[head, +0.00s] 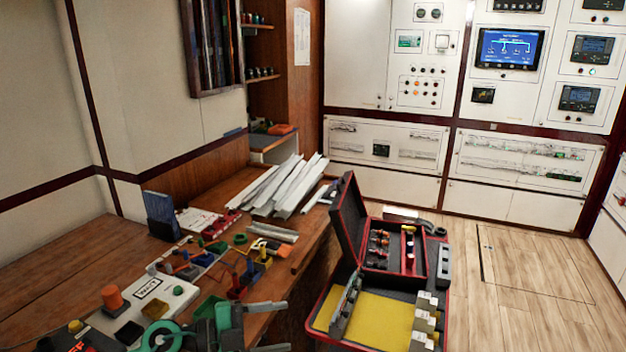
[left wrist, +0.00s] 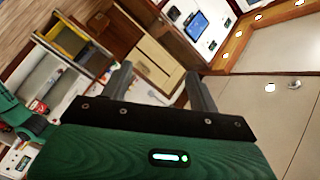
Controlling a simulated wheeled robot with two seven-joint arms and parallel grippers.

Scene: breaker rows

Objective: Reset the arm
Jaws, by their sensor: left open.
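My left gripper (head: 276,327) is at the bottom of the head view, over the front edge of the wooden workbench (head: 50,255). Its two dark fingers point to the right and stand apart, with nothing between them. In the left wrist view the same gripper (left wrist: 160,88) shows its green body and two spread dark fingers, with open room and wall panels beyond. My right gripper is not in view.
Tools and parts crowd the bench, with white trunking strips (head: 285,185) at its far end. An open red-edged case (head: 345,225) with a yellow pad (head: 380,318) stands right of the bench. Wooden floor (head: 530,285) is clear farther right. White electrical cabinets (head: 355,50) line the back wall.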

